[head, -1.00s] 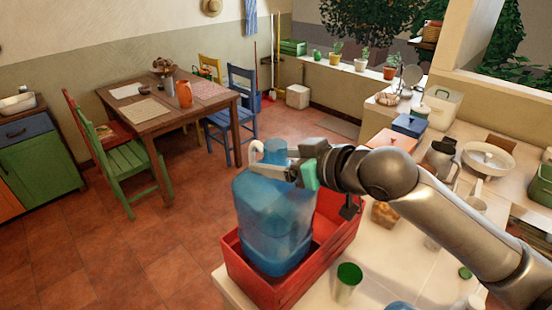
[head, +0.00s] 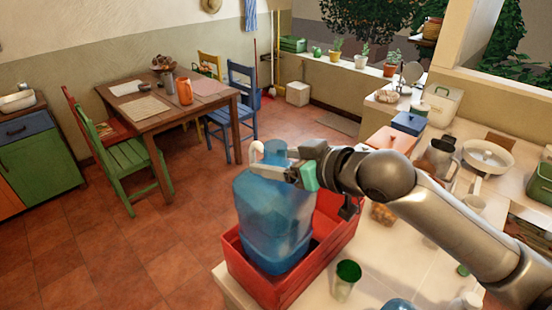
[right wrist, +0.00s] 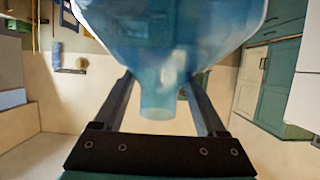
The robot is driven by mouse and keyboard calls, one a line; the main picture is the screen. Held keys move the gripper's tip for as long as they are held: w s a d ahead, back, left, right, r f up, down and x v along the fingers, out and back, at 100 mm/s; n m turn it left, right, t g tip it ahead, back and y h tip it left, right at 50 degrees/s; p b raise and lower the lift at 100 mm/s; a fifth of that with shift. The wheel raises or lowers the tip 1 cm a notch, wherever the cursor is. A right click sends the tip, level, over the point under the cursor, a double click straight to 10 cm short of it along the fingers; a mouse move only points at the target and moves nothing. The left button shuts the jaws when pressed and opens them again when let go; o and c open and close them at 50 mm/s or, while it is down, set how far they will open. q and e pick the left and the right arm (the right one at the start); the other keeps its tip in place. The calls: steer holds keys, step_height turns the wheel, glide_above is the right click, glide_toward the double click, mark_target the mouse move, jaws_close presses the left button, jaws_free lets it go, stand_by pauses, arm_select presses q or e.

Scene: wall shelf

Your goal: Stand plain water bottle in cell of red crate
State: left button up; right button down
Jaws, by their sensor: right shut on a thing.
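The plain water bottle (head: 273,222) is a large translucent blue jug with a short neck and a pale handle near its top. It stands about upright with its lower part inside the red crate (head: 333,252) at the counter's near left corner. I cannot tell whether its base touches the crate floor. My right gripper (head: 294,172) is shut on the bottle at its neck. In the right wrist view the bottle (right wrist: 170,25) fills the top, its neck between the two dark fingers (right wrist: 163,100). The crate's cells are mostly hidden by the bottle. My left gripper is not in view.
A green-topped glass (head: 346,280) stands on the counter just right of the crate. A metal pitcher (head: 437,160), a white bowl (head: 489,158) and a blue box (head: 409,124) stand farther back.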

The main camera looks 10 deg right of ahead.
step_height(320, 180, down, 13)
steer(key=b, duration=0.6)
steer(key=shift+r, duration=0.15)
stand_by(3.8)
jaws_free()
